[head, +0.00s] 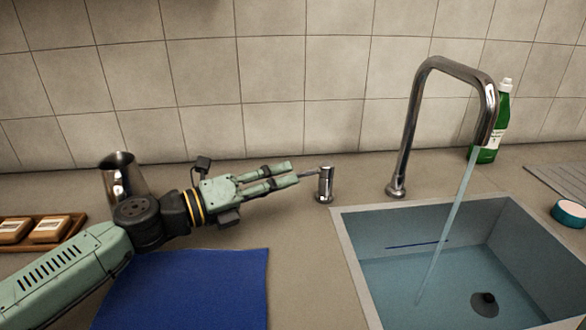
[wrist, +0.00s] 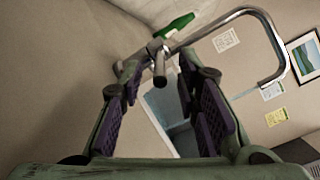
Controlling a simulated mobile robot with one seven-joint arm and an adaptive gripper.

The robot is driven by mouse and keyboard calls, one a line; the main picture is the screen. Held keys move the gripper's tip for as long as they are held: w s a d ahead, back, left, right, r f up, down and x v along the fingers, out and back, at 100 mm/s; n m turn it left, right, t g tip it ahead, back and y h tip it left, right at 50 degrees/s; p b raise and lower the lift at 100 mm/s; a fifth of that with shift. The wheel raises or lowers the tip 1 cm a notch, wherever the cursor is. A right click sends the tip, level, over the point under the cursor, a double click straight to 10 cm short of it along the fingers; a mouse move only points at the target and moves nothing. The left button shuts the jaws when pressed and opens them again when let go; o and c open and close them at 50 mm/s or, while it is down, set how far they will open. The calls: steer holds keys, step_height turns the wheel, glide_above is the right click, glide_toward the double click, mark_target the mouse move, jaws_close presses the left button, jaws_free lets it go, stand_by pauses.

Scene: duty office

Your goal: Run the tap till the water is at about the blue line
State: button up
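The chrome tap (head: 408,115) is running; a stream of water (head: 452,210) falls from its spout into the grey sink (head: 345,225). Bluish water (head: 395,285) covers the sink's bottom. The short blue line (head: 417,245) is on the sink's back wall, and the water's edge appears slightly below it. The chrome tap control (head: 325,186) stands left of the sink, its thin lever pointing left at my gripper (head: 294,174). In the wrist view my gripper (wrist: 158,66) is open, fingers either side of the control (wrist: 157,52). Contact with the lever cannot be told.
A dark drain piece (head: 485,303) lies on the sink bottom. A green bottle (head: 491,130) stands behind the tap. A metal cup (head: 122,178), a wooden tray (head: 72,235) and a blue mat (head: 200,290) are at left. A teal-sided round tin (head: 569,213) is at right.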

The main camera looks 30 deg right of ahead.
mark_target(319, 168)
steer(key=shift+d+p, duration=0.35)
steer(key=shift+d, duration=1.4)
steer(key=shift+c, duration=0.6)
jaws_close()
